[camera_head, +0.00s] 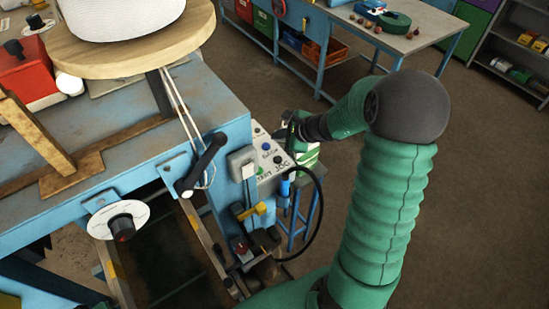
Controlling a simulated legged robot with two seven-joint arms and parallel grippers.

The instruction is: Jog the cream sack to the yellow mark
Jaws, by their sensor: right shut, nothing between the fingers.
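My right arm comes up from the bottom right, bends at a dark grey elbow and reaches left. Its gripper (290,132) is shut and empty at the upper right of a control panel (272,158) with several coloured buttons; I cannot tell if it touches the panel. A green button (260,171) sits low on the panel. No cream sack is clearly visible. A pale yellow patch (111,270) shows on the rail left of a dark bed (165,255); I cannot tell if it is the yellow mark. My left gripper is out of view.
A white rounded object (122,18) rests on a round wooden board (135,55) above the blue machine table (120,150). A black-handled lever (205,163) and white dial (118,220) stick out in front. A black cable loops below the panel. Open floor lies right.

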